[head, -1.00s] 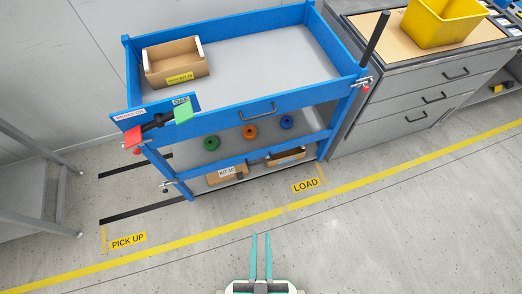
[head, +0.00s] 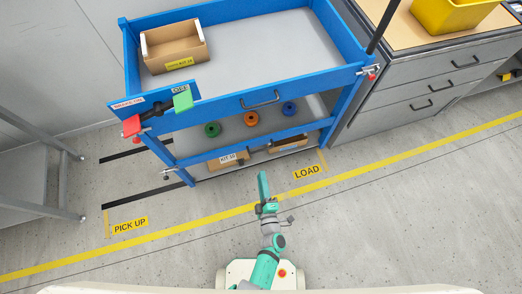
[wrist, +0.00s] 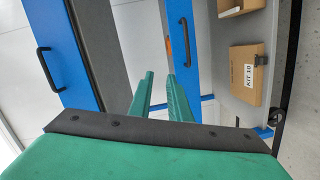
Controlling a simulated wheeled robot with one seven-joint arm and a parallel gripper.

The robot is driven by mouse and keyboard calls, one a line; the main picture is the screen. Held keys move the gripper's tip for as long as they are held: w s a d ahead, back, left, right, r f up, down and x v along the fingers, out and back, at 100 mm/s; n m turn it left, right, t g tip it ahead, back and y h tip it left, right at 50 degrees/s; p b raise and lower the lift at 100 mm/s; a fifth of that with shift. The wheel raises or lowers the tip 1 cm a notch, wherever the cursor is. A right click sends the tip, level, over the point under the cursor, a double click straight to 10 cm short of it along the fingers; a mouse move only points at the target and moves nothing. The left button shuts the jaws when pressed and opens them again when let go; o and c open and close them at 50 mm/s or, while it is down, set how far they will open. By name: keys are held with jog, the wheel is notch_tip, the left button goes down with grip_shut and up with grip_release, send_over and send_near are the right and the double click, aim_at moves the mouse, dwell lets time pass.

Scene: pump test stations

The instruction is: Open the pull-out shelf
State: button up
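A blue cart (head: 205,110) stands ahead of me with stacked grey shelves. The upper blue front panel carries a dark bar handle (head: 260,99); that handle also shows at the left of the wrist view (wrist: 44,67). A second dark handle shows on the lower blue panel in the wrist view (wrist: 184,35). Neither shelf visibly sticks out. My gripper (head: 263,178) is in front of the cart, apart from both handles. In the wrist view its two green fingers (wrist: 158,78) are spread with nothing between them.
An open cardboard box (head: 175,48) sits on the upper shelf. Green, orange and blue round parts (head: 251,118) lie on the shelf below. The KIT 10 box (head: 228,160) is lower. A red lever end (head: 132,126) projects at left. Grey drawers (head: 440,85) adjoin at right. The front floor is clear.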

aim_at(261, 150)
jog(key=w+d+f+n+g+y, duration=0.2)
jog(key=w+d+f+n, duration=0.1)
jog(key=w+f+n, duration=0.3)
jog(key=shift+m, duration=0.4)
jog(key=x, duration=1.2)
jog(key=shift+w+f, duration=0.1)
jog(key=shift+f, duration=0.25)
jog(key=shift+d, duration=0.1)
grip_shut()
